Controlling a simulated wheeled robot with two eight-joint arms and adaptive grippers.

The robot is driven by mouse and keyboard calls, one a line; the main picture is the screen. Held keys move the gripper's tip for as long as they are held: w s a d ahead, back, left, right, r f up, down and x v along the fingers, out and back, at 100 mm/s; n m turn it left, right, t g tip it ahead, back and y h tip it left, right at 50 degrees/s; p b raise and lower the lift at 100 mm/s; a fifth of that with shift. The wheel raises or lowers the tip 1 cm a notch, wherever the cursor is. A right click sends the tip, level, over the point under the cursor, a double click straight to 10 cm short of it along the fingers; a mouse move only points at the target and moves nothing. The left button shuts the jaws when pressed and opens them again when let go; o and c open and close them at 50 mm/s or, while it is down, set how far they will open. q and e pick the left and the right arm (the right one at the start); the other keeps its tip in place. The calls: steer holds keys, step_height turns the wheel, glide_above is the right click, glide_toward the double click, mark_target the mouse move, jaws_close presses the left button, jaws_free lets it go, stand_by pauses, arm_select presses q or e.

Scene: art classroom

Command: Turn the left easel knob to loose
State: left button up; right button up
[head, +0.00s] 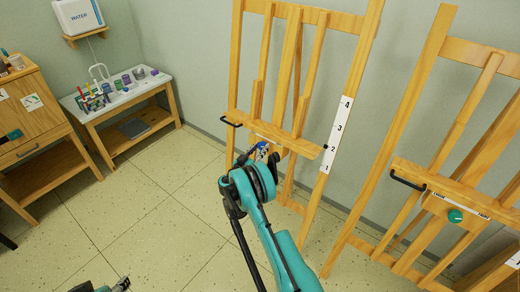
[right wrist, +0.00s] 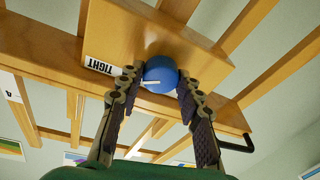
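The left easel (head: 284,70) is a wooden frame with a ledge. Its blue knob (right wrist: 160,70) sits on the underside block of the ledge in the right wrist view, with a white pointer line directed left, toward the TIGHT label (right wrist: 99,66). Any LOOSE label is hidden there. My right gripper (right wrist: 159,76) has a fingertip against each side of the knob and appears shut on it. In the head view my right gripper (head: 260,152) is at the ledge and mostly covers the knob. My left gripper (head: 122,284) barely shows at the bottom edge; its fingers are unclear.
A second easel (head: 447,49) with a teal knob (head: 455,215) and a black handle stands at right. A black handle (head: 231,122) juts from the left easel's ledge. A side table (head: 128,105) with paints and a wooden cabinet (head: 33,112) stand at left. The floor between is clear.

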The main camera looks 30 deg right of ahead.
steer(key=c, duration=0.3)
steer(key=shift+n, duration=0.4)
steer(key=n, duration=0.3)
steer(key=n+y, duration=0.1)
steer(key=n, duration=0.2)
steer(key=shift+r+y, duration=0.1)
steer(key=shift+y, duration=0.2)
steer(key=n, duration=0.4)
steer(key=shift+y, duration=0.3)
steer(key=n, duration=0.4)
steer(key=shift+r+y, duration=0.1)
steer(key=shift+y, duration=0.3)
steer(key=n+g, duration=0.1)
steer(key=n, duration=0.3)
steer(key=shift+n, duration=0.3)
steer(key=n+g, duration=0.1)
steer(key=n, duration=0.3)
steer(key=shift+w+y, duration=0.15)
steer(key=shift+y, duration=0.15)
